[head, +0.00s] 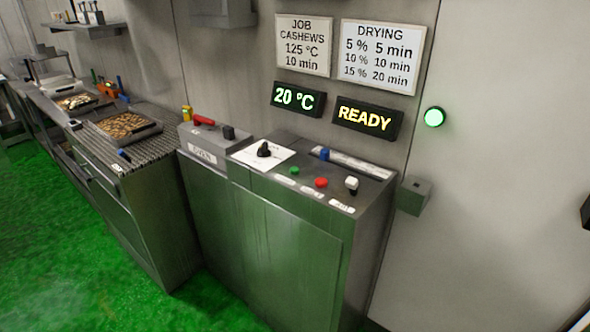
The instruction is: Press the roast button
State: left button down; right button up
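The steel control console (290,250) stands right of the middle in the head view. On its top are a green button (294,170), a red button (321,182) and a raised white-topped control (351,184). Small white labels lie in front of them, too small to read, so I cannot tell which one is the roast button. A black rotary knob (264,150) sits on a white dial plate to their left. The display above reads "20 °C" (298,99) and another reads "READY" (367,118). Neither of my grippers is in view.
A round green lamp (434,117) glows on the right wall. A job sign (303,45) and a drying sign (380,56) hang above the console. A box marked "OVEN" (203,156) and trays of nuts (127,126) are to the left. The green floor (60,240) is clear.

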aim_at(294, 171)
jog(key=i+l+u, duration=0.15)
jog(key=i+l, duration=0.2)
jog(key=i+l+u, duration=0.2)
jog(key=i+l, duration=0.15)
jog(key=i+l+u, duration=0.15)
jog(key=i+l, duration=0.2)
jog(key=l, duration=0.15)
jog(key=i+l+u, duration=0.2)
jog(key=l, duration=0.25)
jog(key=i, duration=0.1)
